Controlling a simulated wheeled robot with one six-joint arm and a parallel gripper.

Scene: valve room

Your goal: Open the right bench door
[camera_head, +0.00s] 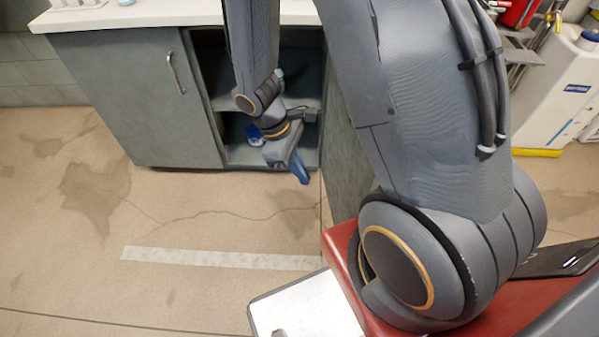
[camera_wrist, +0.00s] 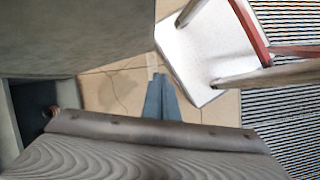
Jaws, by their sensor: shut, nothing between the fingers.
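The right bench door (camera_head: 345,160) is a grey-green panel standing swung out from the bench, partly hidden behind my arm in the head view. The bench's right compartment is uncovered, with a pale shelf (camera_head: 301,101) inside. My gripper (camera_head: 301,172) points down and toward the camera in front of this opening, left of the door. Its blue fingers are shut and empty. In the wrist view a large grey panel (camera_wrist: 80,40), apparently the door, fills the upper left. My shut fingers (camera_wrist: 161,92) are right of it and look apart from it. The door's handle is not visible.
The left bench door (camera_head: 130,95) is shut, with a metal handle (camera_head: 175,73). A blue object (camera_head: 255,135) sits low in the compartment. A white and yellow machine (camera_head: 555,90) stands at the right. The floor (camera_head: 190,215) in front is clear.

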